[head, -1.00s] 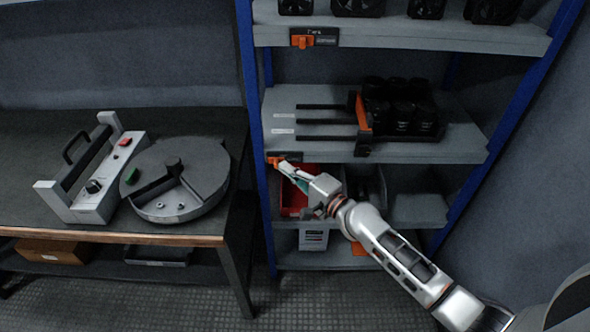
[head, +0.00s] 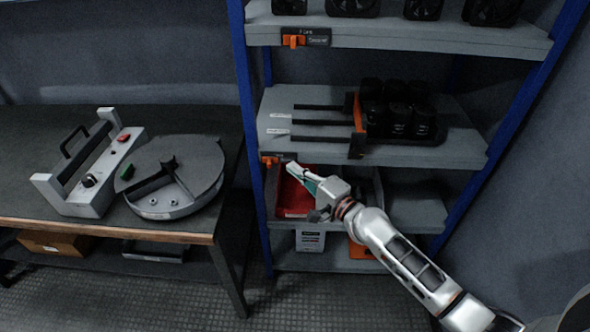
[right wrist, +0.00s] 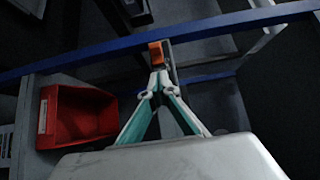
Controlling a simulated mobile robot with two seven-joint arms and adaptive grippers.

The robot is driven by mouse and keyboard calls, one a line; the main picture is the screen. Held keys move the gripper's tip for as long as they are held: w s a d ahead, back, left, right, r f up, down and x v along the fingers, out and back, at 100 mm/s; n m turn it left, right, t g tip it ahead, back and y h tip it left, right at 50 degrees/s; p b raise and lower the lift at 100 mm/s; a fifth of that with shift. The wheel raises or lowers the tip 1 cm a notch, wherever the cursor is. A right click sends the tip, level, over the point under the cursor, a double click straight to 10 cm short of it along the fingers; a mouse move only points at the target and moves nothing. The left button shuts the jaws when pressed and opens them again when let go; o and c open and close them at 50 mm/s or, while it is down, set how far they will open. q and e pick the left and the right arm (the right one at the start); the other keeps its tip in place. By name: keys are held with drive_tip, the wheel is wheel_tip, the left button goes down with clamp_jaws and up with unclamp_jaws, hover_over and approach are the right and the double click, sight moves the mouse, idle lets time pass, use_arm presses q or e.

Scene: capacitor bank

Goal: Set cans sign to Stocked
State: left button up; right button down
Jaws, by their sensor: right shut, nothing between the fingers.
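The cans sign is a small dark plate (head: 289,158) on the front edge of the middle shelf, below the black cans (head: 398,110). Its orange slider (head: 270,160) sits at the left end in the head view; the lettering cannot be read. My right gripper (head: 290,166) is shut and empty, its tips close to the plate, just right of the slider. In the right wrist view the shut fingertips (right wrist: 159,80) are close to the orange slider (right wrist: 156,53); whether they touch it I cannot tell. My left gripper is not in view.
A red bin (head: 294,192) stands on the shelf below, beside my right gripper. A blue post (head: 250,130) rises left of the sign. Another sign (head: 305,37) is on the top shelf edge, under several fans. A workbench (head: 110,228) with equipment stands at left.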

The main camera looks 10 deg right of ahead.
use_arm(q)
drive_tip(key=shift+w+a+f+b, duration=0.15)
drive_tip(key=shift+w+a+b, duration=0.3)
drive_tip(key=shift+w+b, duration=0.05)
use_arm(e)
drive_tip(key=v, duration=0.9)
drive_tip(key=shift+s, duration=0.3)
use_arm(q)
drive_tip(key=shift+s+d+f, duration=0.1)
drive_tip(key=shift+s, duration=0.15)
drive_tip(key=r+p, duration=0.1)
drive_tip(key=p, duration=0.1)
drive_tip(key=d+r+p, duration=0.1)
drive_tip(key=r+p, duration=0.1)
drive_tip(key=p, duration=0.1)
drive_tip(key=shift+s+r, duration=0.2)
use_arm(e)
drive_tip(key=s+f+n+g+h, duration=0.2)
drive_tip(key=s+f+n, duration=0.6)
drive_tip(key=s, duration=0.5)
drive_tip(key=s+f+n+g+h, duration=0.3)
drive_tip(key=s+f+n, duration=0.5)
drive_tip(key=s, duration=0.4)
drive_tip(key=shift+s+d+f+h, duration=0.4)
drive_tip(key=shift+d+h, duration=0.05)
drive_tip(key=shift+h, duration=0.15)
